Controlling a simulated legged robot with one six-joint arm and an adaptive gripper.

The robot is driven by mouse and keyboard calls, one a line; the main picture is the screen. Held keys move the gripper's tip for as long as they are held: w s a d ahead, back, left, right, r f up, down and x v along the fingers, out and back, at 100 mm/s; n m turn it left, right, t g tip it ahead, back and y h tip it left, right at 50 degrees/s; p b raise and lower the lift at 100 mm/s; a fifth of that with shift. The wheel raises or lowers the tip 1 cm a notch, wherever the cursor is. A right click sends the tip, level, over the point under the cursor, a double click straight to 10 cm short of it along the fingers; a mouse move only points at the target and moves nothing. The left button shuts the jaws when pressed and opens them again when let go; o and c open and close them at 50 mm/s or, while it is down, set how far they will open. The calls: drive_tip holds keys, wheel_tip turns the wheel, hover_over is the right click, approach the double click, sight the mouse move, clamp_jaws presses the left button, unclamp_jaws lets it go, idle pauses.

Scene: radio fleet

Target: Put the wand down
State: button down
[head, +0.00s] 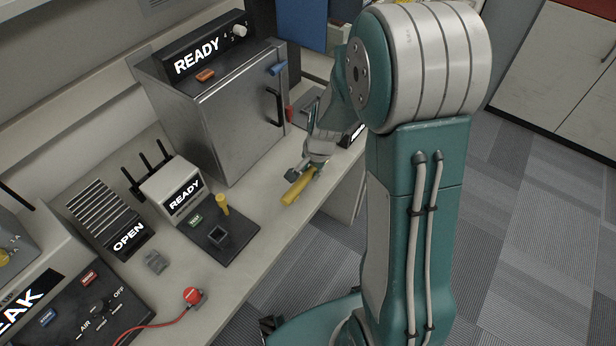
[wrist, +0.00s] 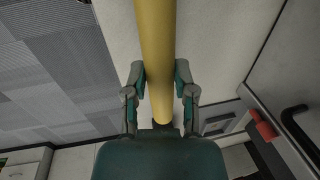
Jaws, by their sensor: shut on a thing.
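The wand is a yellow rod (head: 297,188) in the head view, beside the front edge of the bench. In the wrist view the yellow wand (wrist: 156,50) runs from the top edge down between my fingers. My gripper (head: 307,172) is shut on it, and its two fingers (wrist: 160,95) press the wand from both sides in the wrist view. The wand's dark end shows near my palm. Whether the wand touches the bench top (head: 262,207) cannot be told.
A steel cabinet with a black handle (head: 230,110) stands behind my gripper. A black pad (head: 235,240) with a square socket and a small yellow peg (head: 222,205) lies to the left. A red knob with a cable (head: 192,296) is nearer. Bare bench lies between pad and gripper.

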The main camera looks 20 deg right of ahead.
sight(309, 184)
drive_tip(key=shift+w+f, duration=0.4)
drive_tip(key=shift+f, duration=0.1)
drive_tip(key=shift+w+a+f, duration=0.15)
drive_tip(key=shift+f, duration=1.55)
drive_tip(key=shift+f, duration=0.3)
drive_tip(key=c, duration=0.5)
unclamp_jaws()
drive_tip(key=shift+c, duration=0.2)
drive_tip(key=shift+o, duration=0.5)
drive_tip(key=shift+f, duration=0.1)
